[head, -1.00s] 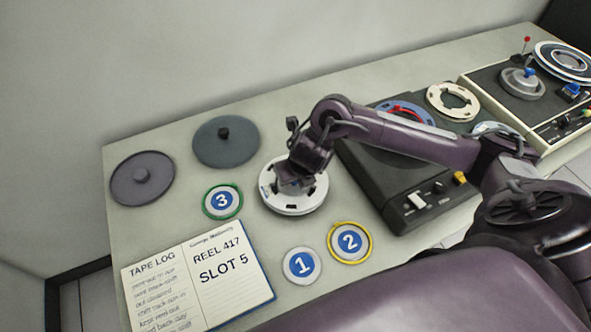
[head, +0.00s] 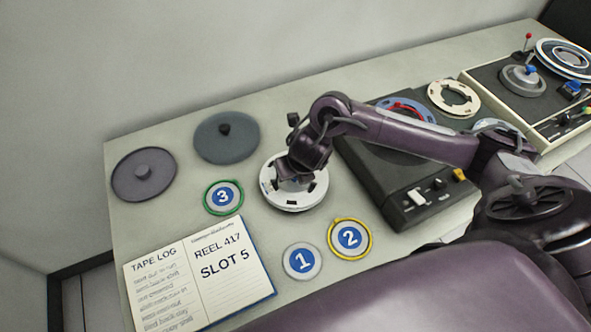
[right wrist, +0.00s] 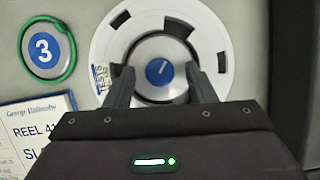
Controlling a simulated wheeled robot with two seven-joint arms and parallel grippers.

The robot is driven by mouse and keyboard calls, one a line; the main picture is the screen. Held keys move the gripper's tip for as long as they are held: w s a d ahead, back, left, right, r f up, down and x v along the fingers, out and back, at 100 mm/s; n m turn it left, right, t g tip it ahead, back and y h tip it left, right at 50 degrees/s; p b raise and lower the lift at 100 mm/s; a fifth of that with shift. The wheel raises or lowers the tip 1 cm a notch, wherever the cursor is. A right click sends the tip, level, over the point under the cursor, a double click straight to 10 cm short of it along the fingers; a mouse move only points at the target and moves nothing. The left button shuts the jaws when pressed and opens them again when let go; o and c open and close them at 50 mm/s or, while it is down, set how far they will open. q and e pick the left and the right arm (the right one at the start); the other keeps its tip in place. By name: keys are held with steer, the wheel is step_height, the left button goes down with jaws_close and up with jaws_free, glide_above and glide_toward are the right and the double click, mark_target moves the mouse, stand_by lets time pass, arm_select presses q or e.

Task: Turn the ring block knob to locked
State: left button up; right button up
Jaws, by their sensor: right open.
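A white slotted ring or reel (head: 272,193) lies on the table with a grey round hub at its centre; it also shows in the right wrist view (right wrist: 124,34). On the hub is a round blue knob (right wrist: 160,72) with a pale pointer line, tilted up and slightly right in that view. My right gripper (right wrist: 160,68) is open, its two dark fingers apart on either side of the grey hub. I cannot tell whether they touch it. In the head view the right gripper (head: 297,177) covers the knob from above. No lock marking is readable. My left gripper is not in view.
Number discs 3 (head: 223,197), 1 (head: 302,261) and 2 (head: 349,238) lie around the ring. A tape log book (head: 199,272) is at front left. Two dark discs (head: 226,137) (head: 144,174) lie behind. A black tape deck (head: 400,195) stands close to the right.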

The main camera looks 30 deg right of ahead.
steer(key=shift+r, duration=0.1)
steer(key=p+v, duration=0.2)
steer(key=v, duration=0.5)
steer(key=shift+r+p, duration=0.3)
steer(key=shift+p, duration=0.1)
steer(key=shift+s, duration=0.2)
